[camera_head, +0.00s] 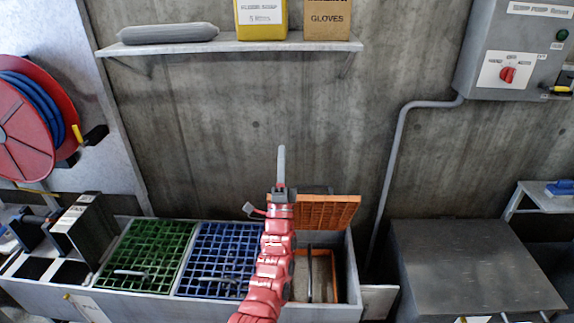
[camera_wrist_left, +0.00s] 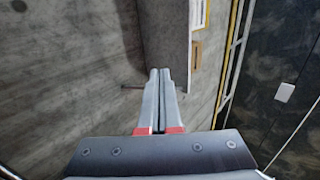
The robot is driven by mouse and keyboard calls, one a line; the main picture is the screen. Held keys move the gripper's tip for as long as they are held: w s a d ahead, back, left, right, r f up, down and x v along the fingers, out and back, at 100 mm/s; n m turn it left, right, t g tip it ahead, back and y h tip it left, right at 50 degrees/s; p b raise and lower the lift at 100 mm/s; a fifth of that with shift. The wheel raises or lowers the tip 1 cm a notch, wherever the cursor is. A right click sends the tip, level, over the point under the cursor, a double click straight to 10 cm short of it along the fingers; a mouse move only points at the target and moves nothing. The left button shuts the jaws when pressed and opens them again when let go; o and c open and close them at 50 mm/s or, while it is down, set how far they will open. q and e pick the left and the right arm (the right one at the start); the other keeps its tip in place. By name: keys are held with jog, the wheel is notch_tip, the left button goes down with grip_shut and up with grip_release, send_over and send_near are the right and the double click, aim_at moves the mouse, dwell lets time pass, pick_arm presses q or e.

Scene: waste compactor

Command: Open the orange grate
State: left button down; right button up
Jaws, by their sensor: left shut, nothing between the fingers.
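The orange grate (camera_head: 328,212) is tilted up along its back edge, near the wall, at the right end of the long grey trough (camera_head: 352,285). The compartment below it shows open, with a tan interior and a dark bar partly in view. My left gripper (camera_head: 281,155) is shut and empty, pointing up in front of the concrete wall, above the grate's left part. My left arm hides part of the grate and the compartment. In the left wrist view, the closed fingers (camera_wrist_left: 160,75) hold nothing. My right gripper is not in view.
A green grate (camera_head: 148,253) and a blue grate (camera_head: 222,258) lie flat on the trough to the left. A shelf (camera_head: 210,47) with containers is on the wall above. A grey metal box (camera_head: 475,262) stands at the right, and a red hose reel (camera_head: 28,135) at the left.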

pick_arm(q)
jog(key=shift+g, duration=0.7)
jog(key=w, duration=0.2)
jog(key=w+r, duration=0.2)
jog(key=w, duration=0.1)
jog(key=shift+w, duration=0.3)
dwell(0.5)
